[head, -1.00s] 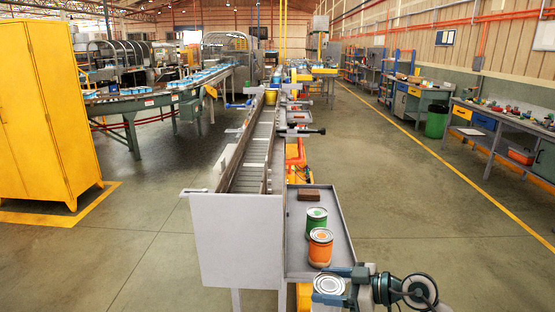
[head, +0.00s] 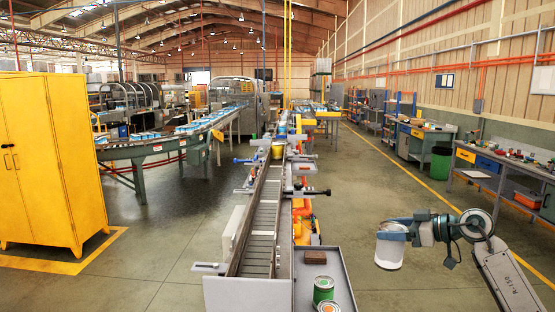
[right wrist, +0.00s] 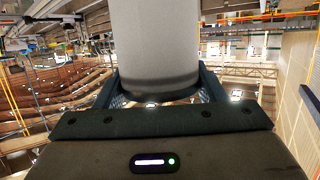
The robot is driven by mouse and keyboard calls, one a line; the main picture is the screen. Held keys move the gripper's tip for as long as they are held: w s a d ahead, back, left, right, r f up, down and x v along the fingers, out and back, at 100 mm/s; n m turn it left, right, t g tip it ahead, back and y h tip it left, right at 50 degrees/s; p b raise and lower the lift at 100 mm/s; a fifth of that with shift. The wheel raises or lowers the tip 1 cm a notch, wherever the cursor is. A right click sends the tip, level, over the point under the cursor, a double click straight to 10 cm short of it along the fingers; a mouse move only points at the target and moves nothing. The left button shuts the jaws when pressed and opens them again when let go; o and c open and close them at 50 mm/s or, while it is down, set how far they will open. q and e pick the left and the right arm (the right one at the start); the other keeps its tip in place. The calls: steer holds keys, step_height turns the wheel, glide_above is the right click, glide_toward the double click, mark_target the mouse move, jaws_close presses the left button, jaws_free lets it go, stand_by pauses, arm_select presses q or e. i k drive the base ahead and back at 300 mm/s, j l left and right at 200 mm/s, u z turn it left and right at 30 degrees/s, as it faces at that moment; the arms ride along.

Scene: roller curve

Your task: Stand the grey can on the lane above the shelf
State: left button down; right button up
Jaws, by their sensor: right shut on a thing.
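The grey can (head: 389,252) is in my right gripper (head: 392,232), to the right of the shelf and above floor level. The gripper is shut on it. In the right wrist view the can (right wrist: 155,45) fills the top middle between the two fingers (right wrist: 155,92). The lane (head: 262,215) is a long roller track running away from me in the middle of the head view. The shelf (head: 338,283) is the grey tray along the lane's right side. My left gripper is not in view.
On the shelf are a green can (head: 323,287), an orange can (head: 329,307) partly cut off by the picture edge, and a brown block (head: 315,257). A gold can (head: 277,151) stands farther up the lane. Dark-handled clamps (head: 305,192) stick out over the lane's right side. Floor right of the shelf is clear.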

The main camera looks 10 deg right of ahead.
mark_target(261, 243)
steer(key=i+j, duration=0.35)
steer(key=j, duration=0.15)
steer(key=i+j, duration=0.75)
steer(key=j, duration=0.25)
